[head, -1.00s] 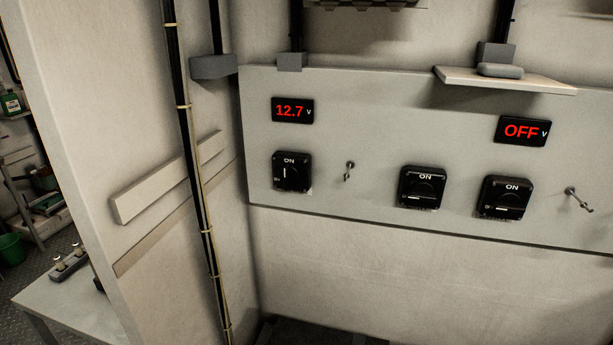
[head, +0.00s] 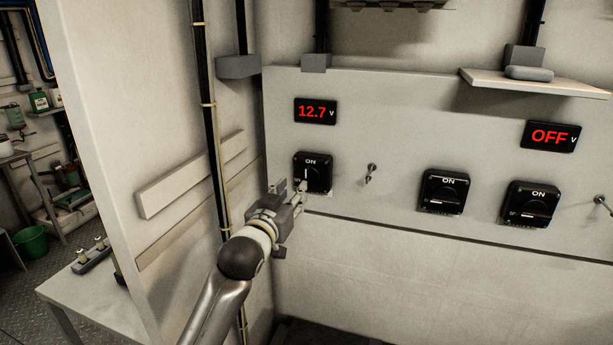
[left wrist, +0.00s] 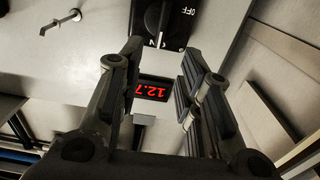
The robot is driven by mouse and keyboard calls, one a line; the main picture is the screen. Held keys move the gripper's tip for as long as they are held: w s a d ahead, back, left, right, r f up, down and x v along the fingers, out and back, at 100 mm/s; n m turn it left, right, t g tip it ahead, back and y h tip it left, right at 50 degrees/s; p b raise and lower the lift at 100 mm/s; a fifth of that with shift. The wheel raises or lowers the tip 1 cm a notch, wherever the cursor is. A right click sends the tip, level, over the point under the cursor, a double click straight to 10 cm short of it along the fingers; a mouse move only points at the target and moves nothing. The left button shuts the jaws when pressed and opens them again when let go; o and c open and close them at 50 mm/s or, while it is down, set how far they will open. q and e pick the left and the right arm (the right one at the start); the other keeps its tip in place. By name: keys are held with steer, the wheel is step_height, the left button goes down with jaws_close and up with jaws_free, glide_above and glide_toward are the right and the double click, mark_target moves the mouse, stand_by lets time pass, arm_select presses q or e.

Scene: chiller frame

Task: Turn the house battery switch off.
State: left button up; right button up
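Three black rotary switches marked ON sit on the grey panel (head: 400,112). The left switch (head: 316,168), under a red 12.7 V display (head: 316,111), has its white mark upright, toward ON. The middle switch (head: 443,191) and the right switch (head: 531,204) have their marks lying flat. I cannot read which one is the house battery switch. My left gripper (head: 300,189) is in front of the left switch's lower left part. In the left wrist view its fingers (left wrist: 161,55) are open and empty, with the left switch's knob (left wrist: 157,16) just beyond the tips. My right gripper is not in view.
A small metal hook (head: 370,174) sticks out right of the left switch, and another (head: 602,202) is at the right edge. A shelf (head: 535,82) juts out above the OFF display (head: 551,136). A cable bundle (head: 209,130) runs down the side wall.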

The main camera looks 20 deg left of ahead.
mark_target(306, 175)
arm_select(q)
steer(key=w+p, duration=0.1)
steer(key=w, duration=0.4)
steer(key=w+p, duration=0.1)
steer(key=w, duration=0.4)
steer(key=shift+w+d+f, duration=0.1)
steer(key=shift+w+d, duration=0.1)
jaws_close()
